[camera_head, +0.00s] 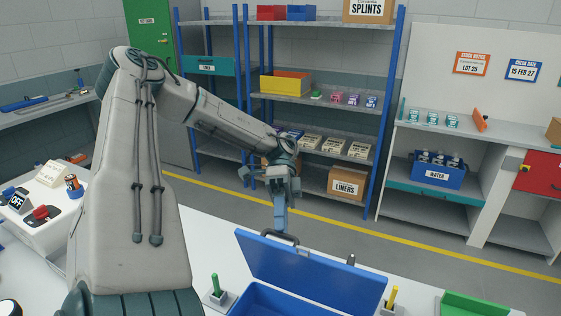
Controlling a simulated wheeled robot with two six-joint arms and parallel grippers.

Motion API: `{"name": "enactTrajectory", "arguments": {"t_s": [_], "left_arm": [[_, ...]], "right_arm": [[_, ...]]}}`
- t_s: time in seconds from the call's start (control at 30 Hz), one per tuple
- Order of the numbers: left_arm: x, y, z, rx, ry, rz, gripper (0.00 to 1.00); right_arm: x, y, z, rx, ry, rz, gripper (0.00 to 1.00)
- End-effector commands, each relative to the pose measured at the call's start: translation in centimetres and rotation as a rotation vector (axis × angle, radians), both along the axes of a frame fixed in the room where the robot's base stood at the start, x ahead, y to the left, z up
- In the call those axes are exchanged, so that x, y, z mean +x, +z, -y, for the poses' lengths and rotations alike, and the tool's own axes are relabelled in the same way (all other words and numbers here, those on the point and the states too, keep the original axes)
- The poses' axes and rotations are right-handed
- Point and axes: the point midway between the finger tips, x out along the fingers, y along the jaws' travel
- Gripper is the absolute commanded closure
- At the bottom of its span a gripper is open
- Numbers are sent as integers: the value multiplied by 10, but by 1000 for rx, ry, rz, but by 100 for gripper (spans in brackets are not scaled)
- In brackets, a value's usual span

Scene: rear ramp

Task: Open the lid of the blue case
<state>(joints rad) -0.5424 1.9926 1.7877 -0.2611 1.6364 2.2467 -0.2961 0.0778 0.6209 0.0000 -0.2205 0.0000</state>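The blue case (262,296) stands on the white table in front of me, partly cut off by the bottom edge of the head view. Its blue lid (312,274) is raised and tilted up at the far side, and part of the case's inside shows below it. A dark handle (293,240) sits on the lid's upper edge. My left gripper (280,228) points down at this handle from above. Its fingers look closed together, with their tips at the handle; the exact contact is small and hard to see. My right gripper is not in view.
A green peg (214,283) stands left of the case and a yellow peg (391,297) right of it. A green tray (474,304) lies at the lower right. Shelves (318,100) stand behind, beyond a floor gap.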

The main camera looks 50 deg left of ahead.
Motion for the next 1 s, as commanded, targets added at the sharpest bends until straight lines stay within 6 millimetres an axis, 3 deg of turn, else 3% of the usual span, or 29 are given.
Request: {"name": "enactTrajectory", "arguments": {"t_s": [0.03, 0.5, 1.0], "left_arm": [[0, -12, -2, 16, 7, 8, 100], [0, -13, -2, 14, 7, 8, 100], [0, -13, -2, 14, 7, 8, 100]], "right_arm": [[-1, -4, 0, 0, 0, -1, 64], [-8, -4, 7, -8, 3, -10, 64], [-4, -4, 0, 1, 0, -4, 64]]}}
